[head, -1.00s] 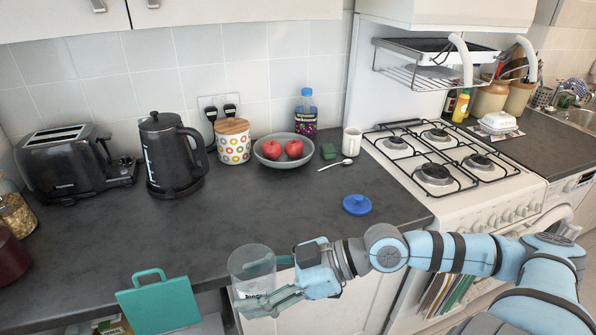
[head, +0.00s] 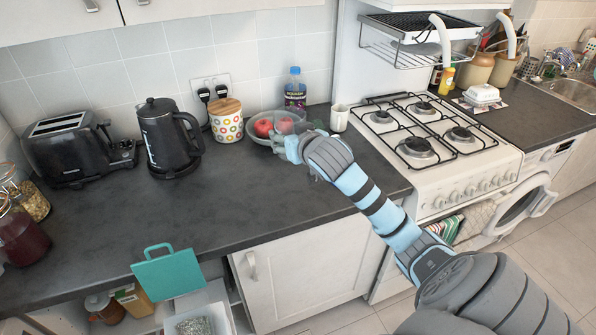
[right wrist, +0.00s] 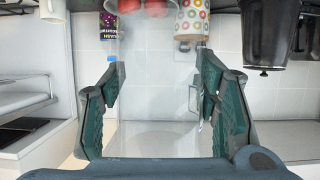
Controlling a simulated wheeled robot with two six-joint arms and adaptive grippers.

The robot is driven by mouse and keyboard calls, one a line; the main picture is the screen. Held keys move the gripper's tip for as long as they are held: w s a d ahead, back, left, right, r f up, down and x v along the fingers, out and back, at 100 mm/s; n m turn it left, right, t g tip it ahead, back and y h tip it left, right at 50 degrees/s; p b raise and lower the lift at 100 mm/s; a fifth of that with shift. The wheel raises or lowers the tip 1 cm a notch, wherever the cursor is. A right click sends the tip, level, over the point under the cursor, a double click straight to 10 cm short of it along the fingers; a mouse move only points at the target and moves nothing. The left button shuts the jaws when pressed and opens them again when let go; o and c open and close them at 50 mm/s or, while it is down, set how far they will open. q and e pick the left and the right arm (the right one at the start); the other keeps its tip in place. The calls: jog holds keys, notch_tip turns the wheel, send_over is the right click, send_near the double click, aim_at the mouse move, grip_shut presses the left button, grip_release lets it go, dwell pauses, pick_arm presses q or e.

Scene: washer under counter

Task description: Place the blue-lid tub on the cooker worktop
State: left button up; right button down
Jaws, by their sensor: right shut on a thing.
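My right gripper (head: 283,146) is over the worktop near the bowl, shut on a clear, lidless tub (right wrist: 160,110). In the right wrist view the tub's see-through body spans the space between the two fingers (right wrist: 160,90). In the head view the tub is hard to make out against the bowl. No blue lid shows now; my right arm covers the part of the worktop where it lay. The white cooker (head: 440,180) stands right of this worktop (head: 215,210), with pan supports and burners on top. My left gripper is not in view.
A kettle (head: 168,140) and toaster (head: 75,150) are farther left. A rack (head: 405,58) overhangs the cooker. The front worktop is clear.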

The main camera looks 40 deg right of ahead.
notch_tip(320, 180, down, 16)
jog(key=b, duration=0.3)
jog(key=shift+w+f, duration=0.1)
jog(key=shift+f, duration=0.15)
jog(key=shift+f, duration=0.15)
jog(key=c, duration=0.6)
grip_release()
jog(key=shift+s+a+r, duration=0.1)
jog(key=shift+s+r, duration=0.2)
jog(key=p+v, duration=0.2)
jog(key=v, duration=0.9)
jog(key=shift+s, duration=0.2)
